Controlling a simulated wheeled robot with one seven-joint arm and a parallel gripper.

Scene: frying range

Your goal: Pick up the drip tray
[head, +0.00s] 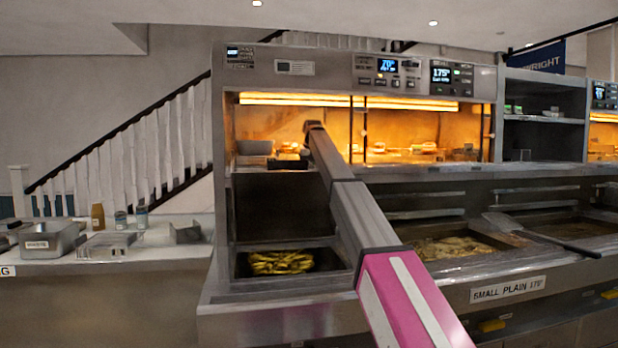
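I cannot make out for sure which thing is the drip tray. A low, flat metal tray-like piece (108,246) lies on the left counter and may be it. My arm reaches from the lower right up to the lit warming cabinet (270,127). A dark shape beside the arm's far end may be my gripper (291,161). It is small and partly hidden, so I cannot see its fingers or whether it holds anything. It is well apart from the tray-like piece on the counter.
A labelled metal container (48,240) and several bottles (98,217) stand on the left counter. A left fryer well holds yellow food (281,263). A long-handled scoop (540,235) lies across the right fryers. The cabinet holds several items.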

